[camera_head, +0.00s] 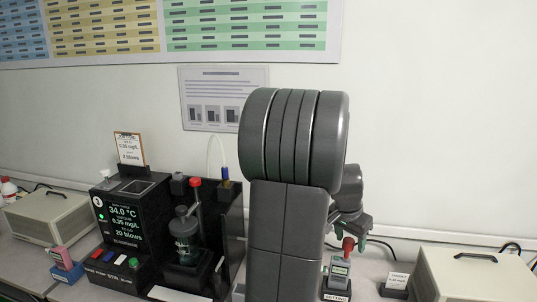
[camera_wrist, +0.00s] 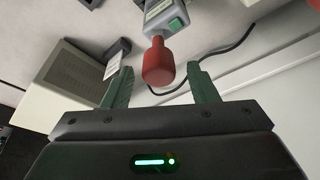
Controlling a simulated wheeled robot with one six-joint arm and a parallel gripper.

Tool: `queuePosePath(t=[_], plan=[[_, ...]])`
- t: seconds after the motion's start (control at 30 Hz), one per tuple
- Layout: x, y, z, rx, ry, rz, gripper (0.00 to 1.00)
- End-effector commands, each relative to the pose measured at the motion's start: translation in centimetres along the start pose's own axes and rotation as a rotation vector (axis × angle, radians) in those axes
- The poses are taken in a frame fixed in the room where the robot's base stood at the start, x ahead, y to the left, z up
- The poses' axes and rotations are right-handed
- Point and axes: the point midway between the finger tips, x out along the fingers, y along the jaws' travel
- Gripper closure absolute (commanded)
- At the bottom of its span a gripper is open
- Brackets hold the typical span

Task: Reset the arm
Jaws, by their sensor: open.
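My gripper (camera_wrist: 160,88) shows in the wrist view with its two green fingers apart and nothing held between them. A handheld tester (camera_wrist: 163,15), grey with a green button, shows ahead of the fingers. Its red mouthpiece or cap (camera_wrist: 158,64) appears between the fingertips in the picture; I cannot tell the gap in depth. In the head view my arm stands at the centre right, and my gripper (camera_head: 352,228) is partly hidden behind it, just above the tester (camera_head: 339,272) with its red top (camera_head: 348,245). The tester stands in a dark holder with a label.
A black station (camera_head: 128,225) with a lit screen and a dark canister (camera_head: 184,235) stands left of my arm. Beige boxes stand at the far left (camera_head: 42,215) and right (camera_head: 470,275). A small labelled block (camera_head: 396,285) sits right of the tester. A black cable (camera_wrist: 225,58) lies behind.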

Motion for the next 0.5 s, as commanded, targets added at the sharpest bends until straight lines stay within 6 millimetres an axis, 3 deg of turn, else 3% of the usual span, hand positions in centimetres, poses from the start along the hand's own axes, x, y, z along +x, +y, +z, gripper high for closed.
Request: queuePosePath(t=[0.03, 0.17, 0.5], plan=[[1.2, 0.0, 0.4, 0.0, -0.001, 0.001, 0.47], [2.7, 0.0, 0.8, 0.0, 0.001, 0.0, 0.47], [2.1, -0.1, 0.6, -0.1, 0.001, -0.031, 0.47]])
